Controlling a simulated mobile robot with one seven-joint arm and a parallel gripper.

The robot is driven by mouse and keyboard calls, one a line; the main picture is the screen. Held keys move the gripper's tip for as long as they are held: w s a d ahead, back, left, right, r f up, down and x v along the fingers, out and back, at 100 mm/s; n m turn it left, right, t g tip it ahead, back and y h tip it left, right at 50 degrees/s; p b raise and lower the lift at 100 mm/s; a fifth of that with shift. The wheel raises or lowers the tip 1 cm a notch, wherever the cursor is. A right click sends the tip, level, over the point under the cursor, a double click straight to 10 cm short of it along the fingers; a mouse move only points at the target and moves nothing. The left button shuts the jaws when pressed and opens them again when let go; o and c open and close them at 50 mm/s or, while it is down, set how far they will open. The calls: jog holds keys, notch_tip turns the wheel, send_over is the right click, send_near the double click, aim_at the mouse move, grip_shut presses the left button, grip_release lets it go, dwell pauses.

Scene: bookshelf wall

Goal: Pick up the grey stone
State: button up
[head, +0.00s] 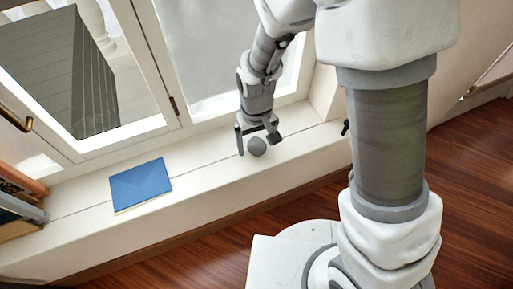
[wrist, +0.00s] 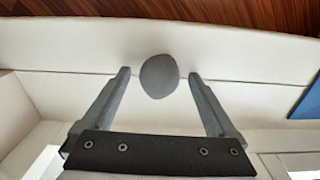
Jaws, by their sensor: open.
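The grey stone (head: 257,147) is a small, rounded, dark grey lump on the white window ledge (head: 215,178). In the wrist view the stone (wrist: 159,76) lies ahead of my gripper, centred between the two fingers near their tips. My gripper (head: 257,141) is over the ledge, right at the stone in the head view, with its fingers spread to either side. In the wrist view my gripper (wrist: 159,73) is open, with a visible gap between each finger and the stone. I cannot tell the exact height of the fingertips above the ledge.
A blue envelope-like item (head: 141,185) lies on the ledge to the left in the head view; its edge shows at right in the wrist view (wrist: 307,100). Window frames (head: 153,62) rise behind the ledge. Books (head: 20,207) stand at far left. Wooden floor (head: 470,190) lies below.

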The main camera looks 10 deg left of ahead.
grip_shut()
dwell(0.5)
